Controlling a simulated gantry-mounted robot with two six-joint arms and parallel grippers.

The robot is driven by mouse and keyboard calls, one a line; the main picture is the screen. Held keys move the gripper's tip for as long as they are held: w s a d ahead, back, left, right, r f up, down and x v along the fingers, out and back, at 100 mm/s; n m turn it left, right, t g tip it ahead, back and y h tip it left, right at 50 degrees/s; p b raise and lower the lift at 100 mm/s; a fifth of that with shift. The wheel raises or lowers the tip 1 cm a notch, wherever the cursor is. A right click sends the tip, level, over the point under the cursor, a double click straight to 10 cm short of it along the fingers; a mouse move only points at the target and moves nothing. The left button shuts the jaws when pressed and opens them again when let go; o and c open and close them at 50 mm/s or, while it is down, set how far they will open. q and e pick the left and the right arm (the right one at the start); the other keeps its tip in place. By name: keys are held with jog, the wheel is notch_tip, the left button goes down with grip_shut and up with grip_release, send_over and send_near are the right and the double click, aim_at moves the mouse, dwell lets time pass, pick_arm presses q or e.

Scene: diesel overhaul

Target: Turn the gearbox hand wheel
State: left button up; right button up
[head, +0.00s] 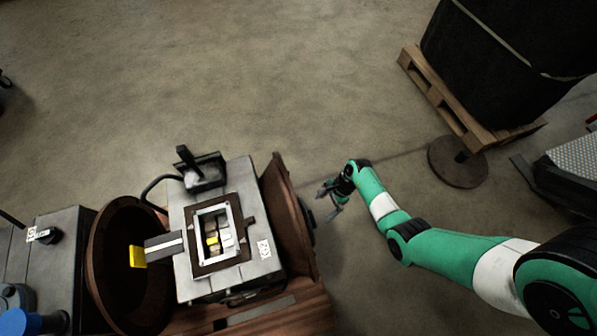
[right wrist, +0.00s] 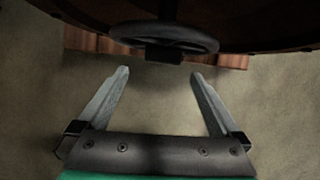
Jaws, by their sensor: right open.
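The dark hand wheel (right wrist: 190,36) shows at the top middle of the right wrist view, under a brown rim. In the head view a small part of the wheel (head: 307,222) shows at the right side of the gearbox (head: 235,262), mostly hidden by the brown flange. My right gripper (head: 328,201) is to the right of the wheel in the head view, apart from it. In the right wrist view its two fingers (right wrist: 160,85) are spread wide with nothing between them, and the wheel lies beyond their tips. My left gripper is not in view.
A brown flange (head: 283,215) stands between the gearbox top and the wheel. A box with a dark handle (head: 203,172) sits at the gearbox's back. A wooden pallet (head: 440,100) with a black load is at upper right. The floor around my right gripper is clear.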

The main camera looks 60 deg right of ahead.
aim_at(312, 217)
jog(key=b+x, duration=0.2)
jog(key=x, duration=0.1)
jog(key=b+x, duration=0.3)
jog(key=x, duration=0.1)
jog(key=d+b+x, duration=0.1)
jog(key=b+x, duration=0.2)
jog(key=x, duration=0.1)
jog(key=shift+f, duration=0.25)
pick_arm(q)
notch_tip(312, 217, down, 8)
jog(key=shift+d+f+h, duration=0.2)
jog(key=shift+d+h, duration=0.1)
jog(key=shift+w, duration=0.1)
pick_arm(e)
grip_shut()
jog(key=shift+w+d+f+m+g+y+b, duration=0.2)
jog(key=shift+m+g+y+b, duration=0.15)
jog(key=shift+b, duration=0.75)
jog(key=shift+g+y+b, duration=0.45)
jog(key=shift+b, duration=0.15)
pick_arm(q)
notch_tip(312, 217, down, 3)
pick_arm(e)
jog(key=shift+r, duration=0.15)
